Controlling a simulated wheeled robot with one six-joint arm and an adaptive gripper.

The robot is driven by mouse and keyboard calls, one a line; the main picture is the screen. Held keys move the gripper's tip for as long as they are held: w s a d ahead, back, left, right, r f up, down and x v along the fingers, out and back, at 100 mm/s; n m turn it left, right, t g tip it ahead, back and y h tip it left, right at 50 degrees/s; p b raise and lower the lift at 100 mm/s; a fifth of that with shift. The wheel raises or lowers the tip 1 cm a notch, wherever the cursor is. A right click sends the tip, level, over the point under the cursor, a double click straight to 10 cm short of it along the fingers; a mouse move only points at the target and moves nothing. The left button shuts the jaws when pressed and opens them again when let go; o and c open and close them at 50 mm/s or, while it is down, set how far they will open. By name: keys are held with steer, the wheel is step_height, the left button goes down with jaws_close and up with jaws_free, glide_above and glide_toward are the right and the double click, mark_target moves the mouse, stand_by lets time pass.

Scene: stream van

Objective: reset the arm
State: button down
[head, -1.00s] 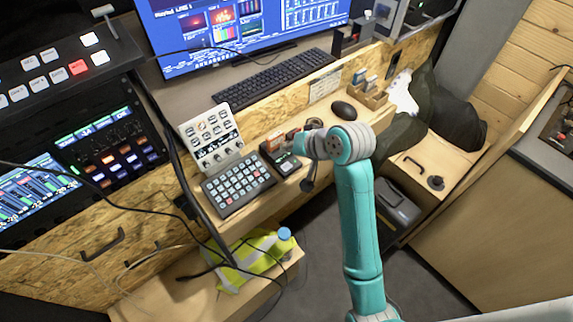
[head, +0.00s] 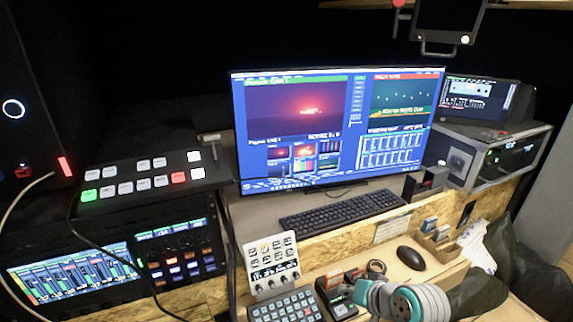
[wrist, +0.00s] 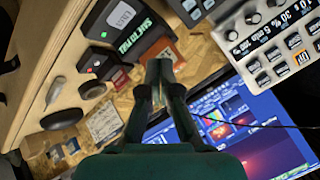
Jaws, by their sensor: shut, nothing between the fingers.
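My gripper (wrist: 160,80) shows in the wrist view with its two dark fingers together and nothing between them. It hangs over the desk, with the monitor (wrist: 225,125) and the wooden panel around it in the picture. In the head view only a teal and grey part of my arm shows at the bottom edge, right of the button pad. The gripper's tips are not clear in the head view.
In the head view, a large monitor (head: 335,130) stands behind a black keyboard (head: 342,211). A white control panel (head: 271,265), a button pad (head: 285,306) and a mouse (head: 411,257) are near my arm. A switcher (head: 150,180) stands at the left.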

steer(key=s+f+t+h, duration=0.1)
steer(key=s+f+t, duration=0.1)
steer(key=s+f, duration=0.65)
steer(key=s+f+t+h, duration=0.15)
steer(key=s+f, duration=0.35)
steer(key=s, duration=0.6)
steer(key=s+r+n+t, duration=0.1)
steer(key=s+r, duration=0.2)
steer(key=s, duration=0.4)
steer(key=s+r+n+t, duration=0.1)
steer(key=s+r, duration=0.2)
steer(key=s, duration=0.5)
steer(key=s+r+n+t+h, duration=0.1)
steer(key=s+r, duration=0.3)
steer(key=s, duration=0.4)
steer(key=shift+a+n, duration=0.15)
steer(key=shift+n, duration=0.45)
